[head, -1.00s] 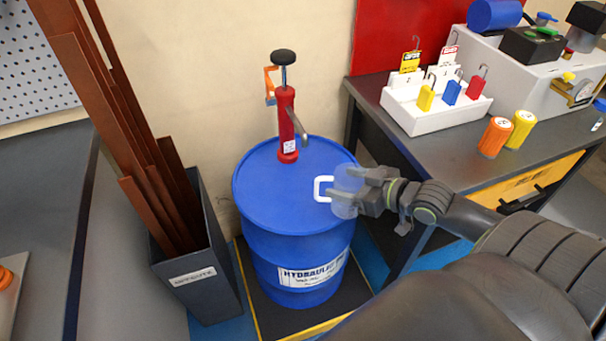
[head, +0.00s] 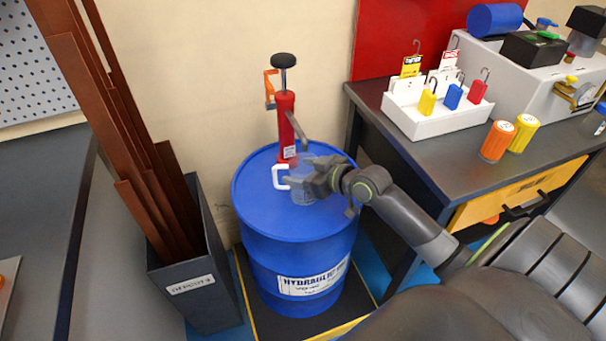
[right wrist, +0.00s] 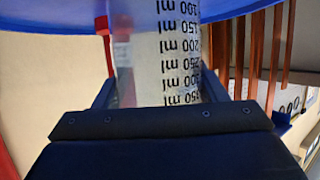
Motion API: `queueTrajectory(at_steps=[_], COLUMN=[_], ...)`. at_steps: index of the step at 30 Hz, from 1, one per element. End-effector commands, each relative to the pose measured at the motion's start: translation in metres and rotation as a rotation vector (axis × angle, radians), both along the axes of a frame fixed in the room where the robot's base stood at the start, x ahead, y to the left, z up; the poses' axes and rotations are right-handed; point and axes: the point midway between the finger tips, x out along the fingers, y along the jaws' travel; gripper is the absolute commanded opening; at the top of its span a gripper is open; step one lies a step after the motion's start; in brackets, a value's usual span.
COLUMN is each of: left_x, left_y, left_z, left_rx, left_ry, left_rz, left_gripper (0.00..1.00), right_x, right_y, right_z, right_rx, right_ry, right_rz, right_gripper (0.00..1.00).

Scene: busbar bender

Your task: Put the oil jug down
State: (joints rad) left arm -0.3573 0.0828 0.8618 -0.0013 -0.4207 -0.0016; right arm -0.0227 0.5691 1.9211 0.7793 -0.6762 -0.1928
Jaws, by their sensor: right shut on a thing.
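The oil jug (head: 303,193) is a small clear jug with a white handle on its left side. It is over the top of the blue hydraulic drum (head: 258,205), in front of the red hand pump (head: 286,120). My right gripper (head: 305,183) is shut around the jug from the right. In the right wrist view the clear jug (right wrist: 168,60), with its black ml scale, fills the space between the fingers. I cannot tell whether the jug's base touches the drum lid. My left gripper is not in view.
A dark bin (head: 200,290) with long copper bars stands left of the drum. At right, a grey bench (head: 440,150) holds a white tray of padlocks and tags (head: 430,122), and orange (head: 497,142) and yellow (head: 523,133) bottles. The drum lid's left side is clear.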

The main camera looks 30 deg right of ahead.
Motion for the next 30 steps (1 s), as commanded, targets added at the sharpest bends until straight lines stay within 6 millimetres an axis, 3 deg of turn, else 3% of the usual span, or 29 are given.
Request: queueTrajectory(at_steps=[13,14,18,30], left_x=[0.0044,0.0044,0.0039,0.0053], left_y=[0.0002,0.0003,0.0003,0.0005], left_z=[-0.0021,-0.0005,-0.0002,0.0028], left_rx=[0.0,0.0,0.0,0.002], left_ry=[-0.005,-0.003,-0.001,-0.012], left_rz=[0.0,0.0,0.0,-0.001], left_gripper=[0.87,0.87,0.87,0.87], right_x=[-0.0003,-0.0003,-0.0004,-0.0042], right_y=[-0.0001,-0.0001,-0.0001,-0.0021], right_z=[-0.0107,-0.0094,-0.0091,-0.0047], right_rx=[-0.001,-0.001,-0.001,-0.004], right_ry=[-0.001,-0.001,-0.001,0.0], right_rz=[0.0,0.0,0.0,-0.001], right_gripper=[0.38,0.69,0.87,0.87])
